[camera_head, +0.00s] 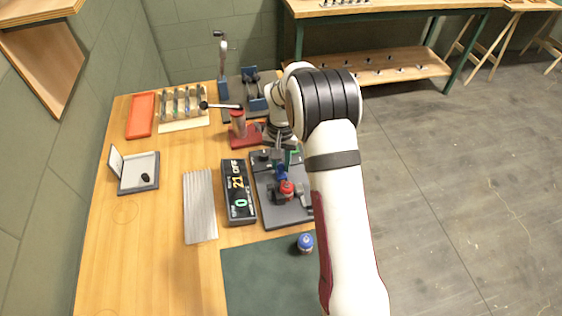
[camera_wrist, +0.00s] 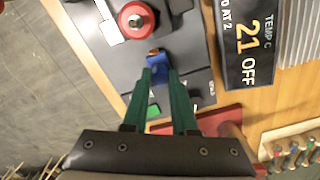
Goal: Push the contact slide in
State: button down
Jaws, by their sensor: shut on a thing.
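The blue contact slide (camera_wrist: 158,74) sits on a dark grey base plate (camera_wrist: 185,50), which also shows in the head view (camera_head: 265,205). My gripper's two green fingers (camera_wrist: 160,72) are shut on the blue slide, one on each side, low over the plate. A round red part with a metal centre (camera_wrist: 136,20) stands just past the slide; it also shows in the head view (camera_head: 287,188). The blue slide shows small in the head view (camera_head: 281,173), beside my gripper (camera_head: 289,158). How far the slide sits in is hard to tell.
A black display (camera_head: 238,192) reading 21 and OFF stands left of the plate, with a ribbed metal plate (camera_head: 200,205) beyond it. A red stand (camera_head: 240,138) is behind.

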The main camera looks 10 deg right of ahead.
jog(key=shift+s, duration=1.35)
jog(key=c, duration=0.7)
grip_release()
notch_tip(320, 180, up, 16)
jog(key=shift+f, duration=0.1)
